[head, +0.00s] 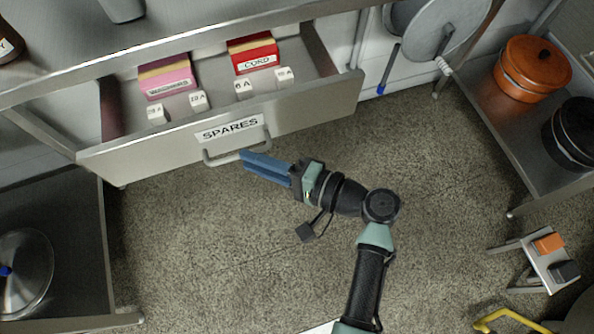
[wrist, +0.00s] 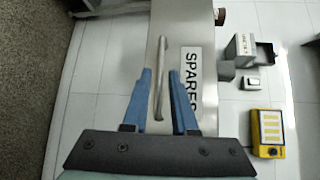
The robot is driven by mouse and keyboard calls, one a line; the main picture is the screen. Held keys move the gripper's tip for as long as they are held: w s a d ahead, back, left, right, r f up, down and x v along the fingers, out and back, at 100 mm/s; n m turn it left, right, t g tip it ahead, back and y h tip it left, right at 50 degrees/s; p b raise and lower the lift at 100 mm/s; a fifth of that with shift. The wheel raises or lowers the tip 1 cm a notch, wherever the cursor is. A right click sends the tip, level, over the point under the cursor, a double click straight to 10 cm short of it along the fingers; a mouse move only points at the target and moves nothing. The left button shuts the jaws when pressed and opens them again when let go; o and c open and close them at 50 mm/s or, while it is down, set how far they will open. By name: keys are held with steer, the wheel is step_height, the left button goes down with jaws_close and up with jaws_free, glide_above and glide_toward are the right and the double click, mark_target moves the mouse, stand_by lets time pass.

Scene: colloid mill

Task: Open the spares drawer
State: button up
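The spares drawer (head: 185,143) is pulled out below the counter in the head view, with its inside showing. Its front carries a "SPARES" label (head: 230,128) and a metal bar handle (head: 222,157). My gripper (head: 243,158) has blue fingers and is at the handle, in front of the drawer. In the wrist view, the handle (wrist: 160,75) lies between the two fingertips (wrist: 161,76), with a gap on each side. The fingers are apart and hold nothing that I can see. The label (wrist: 190,78) is just right of the handle there.
Inside the drawer are a pink box (head: 168,85), a red "CORD" box (head: 254,62) and several small white labelled blocks. A shelf with an orange pot (head: 531,68) stands at right, a small stool (head: 540,262) below it. Speckled floor (head: 200,250) is clear in front.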

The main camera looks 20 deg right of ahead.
steer(key=v, duration=0.9)
steer(key=shift+p, duration=0.3)
steer(key=shift+a, duration=0.1)
